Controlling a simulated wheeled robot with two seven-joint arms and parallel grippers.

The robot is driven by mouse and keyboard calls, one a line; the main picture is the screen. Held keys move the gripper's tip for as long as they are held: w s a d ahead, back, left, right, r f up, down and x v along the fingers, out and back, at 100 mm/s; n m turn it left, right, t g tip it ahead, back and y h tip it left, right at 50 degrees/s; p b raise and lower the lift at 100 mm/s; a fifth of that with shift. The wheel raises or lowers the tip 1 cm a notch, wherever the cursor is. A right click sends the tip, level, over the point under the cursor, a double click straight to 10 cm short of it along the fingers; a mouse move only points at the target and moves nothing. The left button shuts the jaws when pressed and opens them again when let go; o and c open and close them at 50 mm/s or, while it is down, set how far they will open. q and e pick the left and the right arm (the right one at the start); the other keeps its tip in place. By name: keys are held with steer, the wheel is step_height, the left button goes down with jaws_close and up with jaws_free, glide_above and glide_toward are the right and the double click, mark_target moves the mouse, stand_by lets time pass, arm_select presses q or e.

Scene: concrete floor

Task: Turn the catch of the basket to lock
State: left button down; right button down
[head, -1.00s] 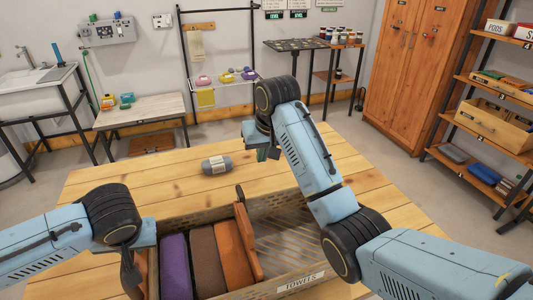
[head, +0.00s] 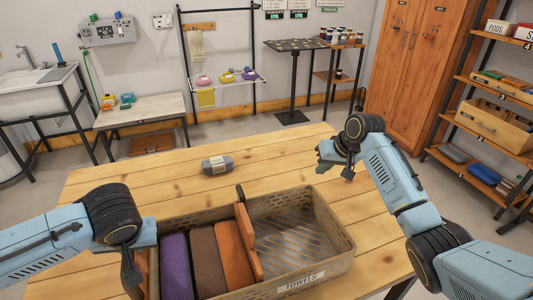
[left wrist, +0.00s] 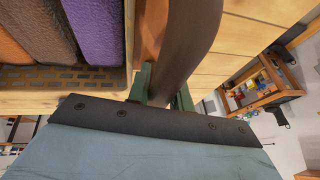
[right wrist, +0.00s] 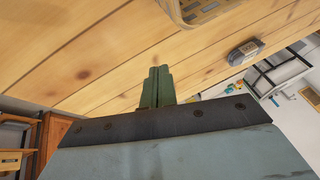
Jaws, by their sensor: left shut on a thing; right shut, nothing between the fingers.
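The brown perforated basket (head: 335,240), labelled TOWELS, stands on the wooden table. Folded purple, brown and orange towels fill its left part, left of an upright wooden divider (head: 247,242). A dark upright piece (head: 240,193) shows at the divider's far end; I cannot tell whether it is the catch. My left gripper (left wrist: 163,90) is shut on a dark curved strip (left wrist: 188,40) beside the basket's left end; the strip's far end is out of view. My right gripper (head: 326,155) is shut and empty above the table; its green fingers are together in the right wrist view (right wrist: 156,88).
A grey banded roll (head: 216,165) lies on the table (head: 130,185) behind the basket. The table's back and right parts are otherwise clear. The basket's right part is empty. A shelf (head: 480,140) and a wooden cabinet (head: 410,60) stand beyond on the right.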

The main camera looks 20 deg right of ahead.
arm_select(q)
steer(key=shift+d, duration=0.1)
arm_select(e)
steer(key=s+d+m+t, duration=0.1)
steer(key=s+d, duration=0.1)
steer(key=d, duration=0.8)
steer(key=shift+s+d+r+t, duration=0.15)
steer(key=shift+d+t, duration=0.1)
steer(key=shift+t, duration=0.05)
arm_select(q)
steer(key=c, duration=1.2)
jaws_free()
steer(key=shift+o, duration=0.2)
